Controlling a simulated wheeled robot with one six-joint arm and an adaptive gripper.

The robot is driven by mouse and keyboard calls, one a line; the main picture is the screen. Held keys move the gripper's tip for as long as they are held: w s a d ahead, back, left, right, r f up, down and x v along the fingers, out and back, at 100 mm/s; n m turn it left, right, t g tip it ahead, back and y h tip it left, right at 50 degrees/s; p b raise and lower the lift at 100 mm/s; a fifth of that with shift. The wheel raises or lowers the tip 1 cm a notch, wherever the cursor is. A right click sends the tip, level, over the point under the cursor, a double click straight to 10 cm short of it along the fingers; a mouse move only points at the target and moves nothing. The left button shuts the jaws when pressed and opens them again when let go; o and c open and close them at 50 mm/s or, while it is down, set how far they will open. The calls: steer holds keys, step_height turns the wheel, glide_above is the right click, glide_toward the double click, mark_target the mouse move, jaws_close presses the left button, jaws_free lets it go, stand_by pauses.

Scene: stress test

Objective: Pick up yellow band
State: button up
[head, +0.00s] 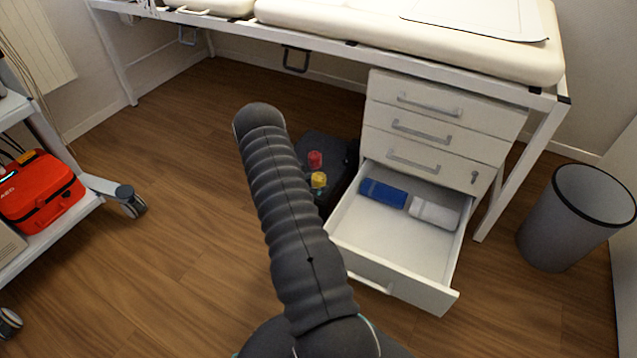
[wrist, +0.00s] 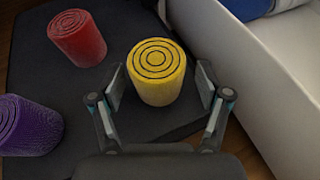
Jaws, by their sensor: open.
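The yellow band (wrist: 158,74) is a short upright roll with a spiral top. It stands on a dark flat surface (wrist: 105,111). In the wrist view my gripper (wrist: 160,88) is open, with one finger on each side of the band's near part. I cannot tell whether either finger touches it. In the head view the yellow band (head: 318,180) shows beside my arm, and my gripper is hidden there.
A red roll (wrist: 77,38) and a purple roll (wrist: 27,126) stand to the left on the same surface. An open drawer (head: 395,235) is close on the right, holding a blue roll (head: 383,193) and a white roll (head: 433,214). A bin (head: 565,225) stands farther right.

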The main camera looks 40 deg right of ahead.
mark_target(324, 180)
steer(key=x, duration=0.3)
steer(key=shift+d+f, duration=0.1)
steer(key=shift+d, duration=0.35)
steer(key=shift+c, duration=0.2)
steer(key=c, duration=1.1)
steer(key=shift+c, duration=0.3)
